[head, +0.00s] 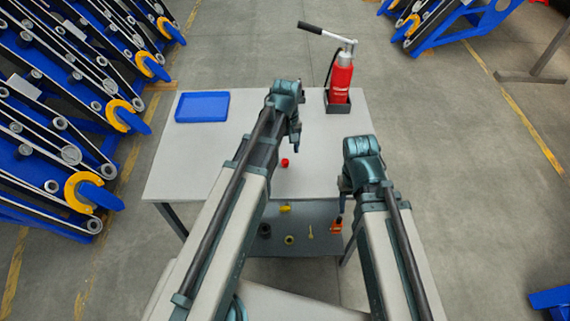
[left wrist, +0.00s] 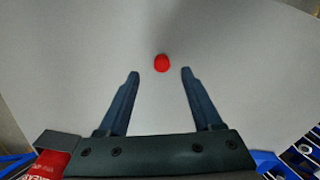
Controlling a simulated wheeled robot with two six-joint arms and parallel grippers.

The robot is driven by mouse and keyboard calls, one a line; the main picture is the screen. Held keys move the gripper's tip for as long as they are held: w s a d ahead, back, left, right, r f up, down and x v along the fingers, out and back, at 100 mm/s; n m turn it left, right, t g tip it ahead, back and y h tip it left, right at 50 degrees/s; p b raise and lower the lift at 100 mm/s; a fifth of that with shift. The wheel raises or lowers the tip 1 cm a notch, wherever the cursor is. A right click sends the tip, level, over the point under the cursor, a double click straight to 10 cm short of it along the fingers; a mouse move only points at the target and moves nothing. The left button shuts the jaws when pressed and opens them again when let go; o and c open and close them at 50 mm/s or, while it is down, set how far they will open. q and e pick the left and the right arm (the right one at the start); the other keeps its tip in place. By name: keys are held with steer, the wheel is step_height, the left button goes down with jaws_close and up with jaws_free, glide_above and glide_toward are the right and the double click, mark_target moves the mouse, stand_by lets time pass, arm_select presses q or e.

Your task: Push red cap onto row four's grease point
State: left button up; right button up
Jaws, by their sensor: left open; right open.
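The red cap (head: 284,162) lies on the grey table top (head: 215,155), near its front middle. In the left wrist view the cap (left wrist: 162,63) sits beyond my left gripper (left wrist: 160,73), roughly centred between its fingertips. My left gripper is open and empty, pointing down above the table; its fingers are small in the head view (head: 295,140). My right gripper (head: 341,208) hangs at the table's front right edge and is open, its fingers partly hidden by the arm. Blue chassis rows with yellow-orange parts (head: 75,110) stand at the left. I cannot tell which is row four or make out its grease point.
A blue tray (head: 202,107) lies at the table's back left. A red grease pump (head: 341,75) with a black handle stands in a dark holder at the back right. A lower shelf (head: 300,215) holds several small parts. Grey floor is clear right of the table.

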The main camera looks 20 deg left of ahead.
mark_target(285, 160)
arm_select(q)
steer(key=f+b, duration=0.4)
steer(key=f, duration=0.1)
steer(key=shift+w+a+b, duration=0.1)
steer(key=shift+a+b, duration=0.1)
steer(key=shift+b, duration=0.1)
jaws_close()
